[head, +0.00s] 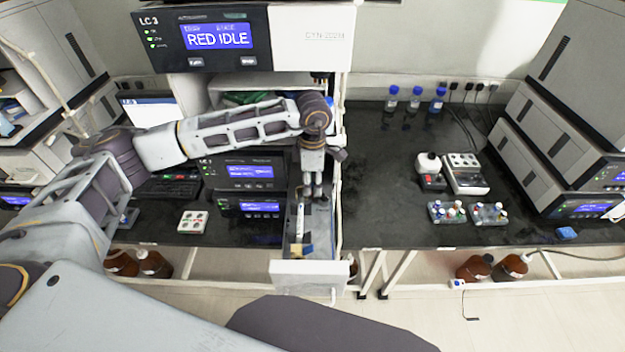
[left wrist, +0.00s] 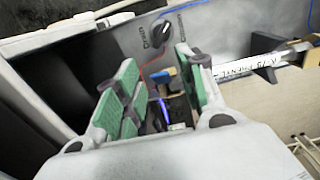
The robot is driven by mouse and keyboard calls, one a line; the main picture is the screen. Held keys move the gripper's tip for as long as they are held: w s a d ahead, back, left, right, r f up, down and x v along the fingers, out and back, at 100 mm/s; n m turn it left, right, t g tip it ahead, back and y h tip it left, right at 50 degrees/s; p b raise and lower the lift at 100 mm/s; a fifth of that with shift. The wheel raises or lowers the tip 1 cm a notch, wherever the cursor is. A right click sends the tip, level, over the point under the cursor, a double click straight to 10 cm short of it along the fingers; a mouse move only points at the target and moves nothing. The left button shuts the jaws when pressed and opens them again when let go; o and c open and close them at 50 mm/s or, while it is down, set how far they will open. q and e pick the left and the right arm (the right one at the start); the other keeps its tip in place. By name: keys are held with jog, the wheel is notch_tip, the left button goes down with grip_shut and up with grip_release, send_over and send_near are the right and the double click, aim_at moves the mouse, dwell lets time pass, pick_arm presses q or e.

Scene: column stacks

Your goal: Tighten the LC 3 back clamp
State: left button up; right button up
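The LC 3 unit (head: 217,38) stands at the back, its screen reading "RED IDLE". Below it a drawer with a white front panel (head: 308,272) is pulled out. My left gripper (head: 312,192) reaches down into this drawer. In the left wrist view my left gripper (left wrist: 157,62) is open, its green-padded fingers apart with nothing gripped. A black knob (left wrist: 159,33) with lettering beside it sits beyond the fingertips. A white labelled column (left wrist: 232,70) lies to the right, in a dark clip (left wrist: 266,70). I cannot tell which part is the back clamp. My right gripper is out of view.
Blue-capped bottles (head: 415,98) stand at the back of the dark bench (head: 375,215). Vial racks (head: 447,212) and a small white device (head: 466,173) are on the right. Brown bottles (head: 475,267) stand below.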

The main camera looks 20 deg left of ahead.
pick_arm(q)
jog(key=shift+f, duration=0.2)
grip_shut()
dwell(0.5)
